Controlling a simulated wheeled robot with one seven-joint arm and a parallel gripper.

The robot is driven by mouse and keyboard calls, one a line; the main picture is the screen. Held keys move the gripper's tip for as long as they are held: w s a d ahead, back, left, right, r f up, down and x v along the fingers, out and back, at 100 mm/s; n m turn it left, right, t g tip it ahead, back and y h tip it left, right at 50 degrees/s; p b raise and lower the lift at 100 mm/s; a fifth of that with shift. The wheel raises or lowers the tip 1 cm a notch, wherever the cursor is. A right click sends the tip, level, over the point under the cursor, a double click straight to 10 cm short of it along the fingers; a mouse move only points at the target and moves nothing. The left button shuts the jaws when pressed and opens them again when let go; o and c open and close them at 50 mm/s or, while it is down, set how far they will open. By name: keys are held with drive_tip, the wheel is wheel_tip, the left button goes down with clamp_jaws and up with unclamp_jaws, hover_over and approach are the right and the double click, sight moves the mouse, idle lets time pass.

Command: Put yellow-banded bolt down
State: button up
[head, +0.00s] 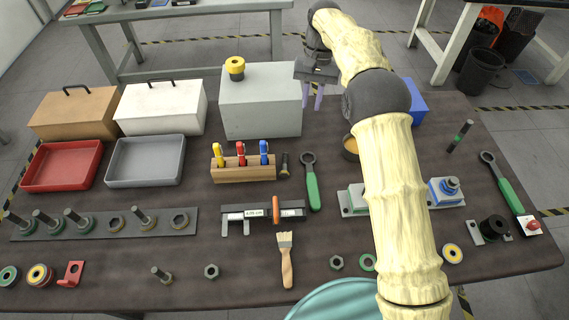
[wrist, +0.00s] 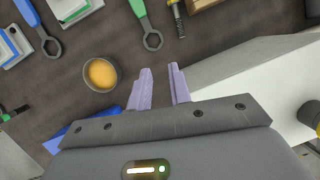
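My gripper (head: 312,96) is raised over the back of the table, beside the grey box. In the wrist view its two lilac fingers (wrist: 163,88) stand apart with nothing between them. A short dark bolt (head: 285,164) is on the table just right of the wooden screwdriver block, apart from my gripper. It also shows at the top of the wrist view (wrist: 180,22), where a yellowish part is visible near its upper end. I take it for the yellow-banded bolt, but the band is too small to be sure.
A cup with orange contents (wrist: 101,74) is close by. A wooden block (head: 243,172) holds screwdrivers. A green-handled wrench (head: 311,184) lies right of the bolt. Bolts stand in a dark rack (head: 100,228).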

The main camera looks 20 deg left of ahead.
drive_tip(key=s+a, duration=0.3)
drive_tip(key=a, duration=0.2)
drive_tip(key=b, duration=0.2)
approach(285, 165)
drive_tip(key=shift+a+f+n+g+h, duration=0.15)
drive_tip(key=shift+f+n+g+h, duration=0.05)
drive_tip(key=shift+f, duration=0.7)
drive_tip(key=shift+a+f+n+g+h, duration=0.15)
drive_tip(key=shift+f+n+g+h, duration=0.05)
drive_tip(key=shift+f, duration=0.65)
drive_tip(key=shift+s+x, duration=0.2)
drive_tip(key=shift+x, duration=2.4)
drive_tip(key=shift+d+r, duration=0.1)
drive_tip(key=shift+r, duration=0.05)
clamp_jaws()
